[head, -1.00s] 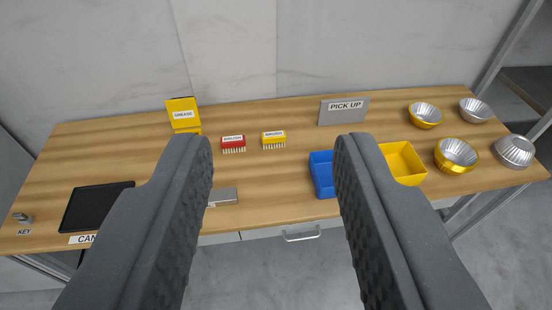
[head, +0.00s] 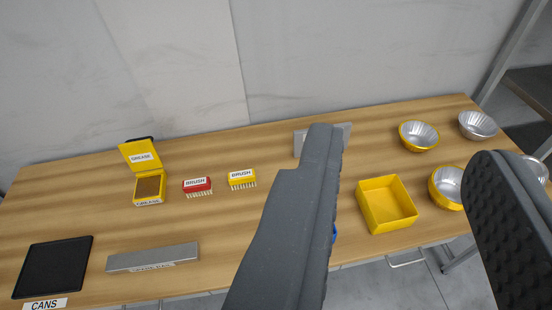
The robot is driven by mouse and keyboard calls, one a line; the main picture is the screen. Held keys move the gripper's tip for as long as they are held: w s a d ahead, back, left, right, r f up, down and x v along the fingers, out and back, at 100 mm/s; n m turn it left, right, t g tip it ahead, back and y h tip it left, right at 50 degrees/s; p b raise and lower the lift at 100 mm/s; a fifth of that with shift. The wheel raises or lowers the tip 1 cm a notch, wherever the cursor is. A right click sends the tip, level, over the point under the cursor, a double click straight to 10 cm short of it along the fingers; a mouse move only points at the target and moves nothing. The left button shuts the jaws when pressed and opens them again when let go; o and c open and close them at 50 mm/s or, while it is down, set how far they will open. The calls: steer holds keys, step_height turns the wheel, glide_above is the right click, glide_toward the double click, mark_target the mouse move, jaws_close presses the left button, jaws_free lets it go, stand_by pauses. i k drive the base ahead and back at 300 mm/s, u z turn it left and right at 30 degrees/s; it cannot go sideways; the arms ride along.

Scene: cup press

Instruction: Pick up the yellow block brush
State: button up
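The yellow block brush (head: 242,178) stands on the wooden table, bristles down, with a label reading BRUSH on its block. A red block brush (head: 197,185) stands just to its left. My gripper (head: 415,145) is open and empty, its two dark fingers wide apart in the front of the view. The yellow brush is to the left of the left finger and farther away, not between the fingers. Nothing covers the brush.
An open yellow grease box (head: 149,187) stands left of the brushes. A grey bar (head: 153,257) and a black mat (head: 54,267) lie nearer. A yellow tray (head: 387,204) and metal bowls (head: 418,135) are right. The left finger mostly hides a blue tray and partly a sign (head: 346,130).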

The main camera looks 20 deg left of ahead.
mark_target(237, 178)
steer(key=u, duration=0.15)
steer(key=i, duration=1.1)
steer(key=u, duration=0.7)
